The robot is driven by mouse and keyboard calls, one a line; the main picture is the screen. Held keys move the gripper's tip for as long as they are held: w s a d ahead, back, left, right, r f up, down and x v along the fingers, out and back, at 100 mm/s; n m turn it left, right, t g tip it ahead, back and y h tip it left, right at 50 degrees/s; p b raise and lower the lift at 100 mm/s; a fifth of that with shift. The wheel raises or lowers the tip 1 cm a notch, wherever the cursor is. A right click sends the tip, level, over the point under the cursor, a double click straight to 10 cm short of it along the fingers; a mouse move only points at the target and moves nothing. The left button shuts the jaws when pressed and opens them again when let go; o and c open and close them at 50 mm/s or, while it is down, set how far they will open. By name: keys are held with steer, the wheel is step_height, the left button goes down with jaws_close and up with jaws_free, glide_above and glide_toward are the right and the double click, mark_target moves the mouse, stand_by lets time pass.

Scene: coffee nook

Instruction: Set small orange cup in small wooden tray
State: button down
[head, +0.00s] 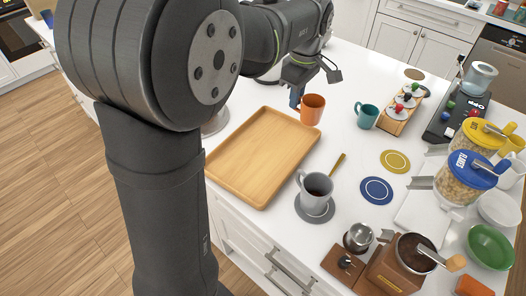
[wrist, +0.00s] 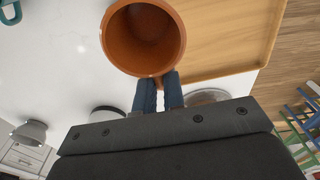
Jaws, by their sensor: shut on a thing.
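The small orange cup (head: 313,111) is upright in my gripper (head: 296,97), by the far right corner of the wooden tray (head: 250,150). I cannot tell whether its base touches the counter. In the wrist view the cup (wrist: 176,45) shows its empty inside, and the two blue fingers of my gripper (wrist: 160,88) are closed on its near side. The tray (wrist: 225,40) is right beside the cup in that view, its edge partly behind the cup. The tray is light wood with a low rim and looks empty.
A grey mug (head: 314,187) of dark liquid stands on a grey coaster right of the tray, a spoon (head: 337,163) behind it. A teal mug (head: 366,116), capsule rack (head: 396,121), yellow coaster (head: 395,161) and blue coaster (head: 376,190) lie further right. My arm crosses the left side.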

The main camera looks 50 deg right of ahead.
steer(key=s, duration=0.4)
steer(key=shift+s+a+f, duration=0.2)
steer(key=shift+f, duration=0.15)
glide_toward(274, 131)
steer(key=shift+w+f, duration=0.1)
steer(key=shift+f, duration=2)
steer(key=shift+f, duration=0.15)
steer(key=c, duration=1.5)
jaws_free()
